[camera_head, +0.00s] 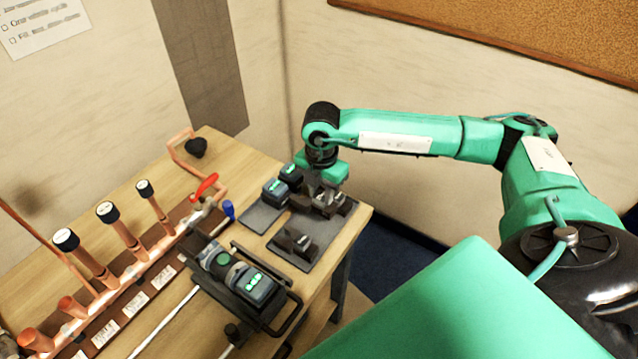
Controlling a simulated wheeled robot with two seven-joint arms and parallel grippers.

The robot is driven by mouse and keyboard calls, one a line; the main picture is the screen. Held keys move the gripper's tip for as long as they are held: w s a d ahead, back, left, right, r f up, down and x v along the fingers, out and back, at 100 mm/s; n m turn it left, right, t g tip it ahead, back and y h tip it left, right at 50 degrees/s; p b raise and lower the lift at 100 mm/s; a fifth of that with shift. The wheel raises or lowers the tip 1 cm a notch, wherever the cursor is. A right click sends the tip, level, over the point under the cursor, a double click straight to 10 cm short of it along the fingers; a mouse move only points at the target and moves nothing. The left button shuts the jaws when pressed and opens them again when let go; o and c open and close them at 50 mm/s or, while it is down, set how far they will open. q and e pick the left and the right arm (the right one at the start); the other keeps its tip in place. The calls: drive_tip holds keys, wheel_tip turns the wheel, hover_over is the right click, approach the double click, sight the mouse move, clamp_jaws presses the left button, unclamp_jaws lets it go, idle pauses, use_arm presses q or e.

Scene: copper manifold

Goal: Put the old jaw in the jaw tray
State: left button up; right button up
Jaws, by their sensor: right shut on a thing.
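My right gripper (322,196) reaches in from the right and points down over the far part of the jaw tray (296,262), a flat dark grey tray at the table's right edge. It is shut on a small dark jaw, taken to be the old jaw (328,209), largely hidden by the fingers. I cannot tell whether that jaw touches the tray. Another dark jaw (298,240) lies on the near part of the tray. My left gripper is not in view.
A grey mat (259,217) with green-lit batteries (275,190) is left of the tray. A press tool (238,272) lies in front of it. The copper manifold (125,235) with upright capped pipes fills the table's left side. A wall stands close behind.

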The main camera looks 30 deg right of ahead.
sight(321, 204)
drive_tip(key=shift+f+b, duration=0.65)
drive_tip(key=shift+f, duration=0.95)
drive_tip(key=shift+f+b, duration=0.7)
drive_tip(key=shift+f+b, duration=0.15)
drive_tip(key=shift+b, duration=0.35)
drive_tip(key=shift+f+b, duration=1.55)
drive_tip(key=shift+f, duration=0.1)
drive_tip(key=o, duration=1.5)
drive_tip(key=shift+c, duration=0.2)
